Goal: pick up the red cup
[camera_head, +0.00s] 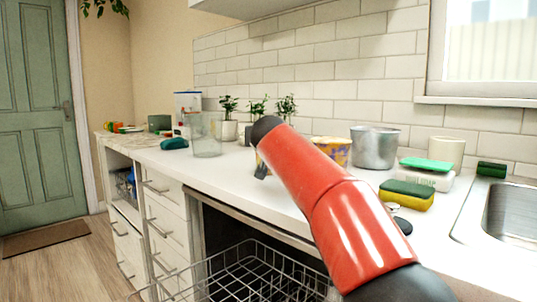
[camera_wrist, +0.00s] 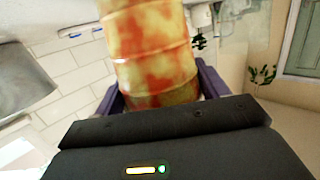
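A cup mottled red and yellow (camera_wrist: 150,50) fills the upper middle of the wrist view. It stands between the two purple fingers of my gripper (camera_wrist: 158,82), one close along each side. I cannot tell whether they press on it. In the head view, a patterned yellow and purple-red shape (camera_head: 334,152), likely this cup, shows on the counter just behind my red arm. The arm hides part of it and most of my gripper. No plain red cup is in view.
A metal pot (camera_head: 375,147) stands right of the patterned shape, and in the wrist view at left (camera_wrist: 22,82). A sponge (camera_head: 407,194), a green-topped box (camera_head: 427,173) and a pale cup (camera_head: 446,152) sit farther right. Potted plants (camera_head: 257,110) and a clear container (camera_head: 206,135) stand left.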

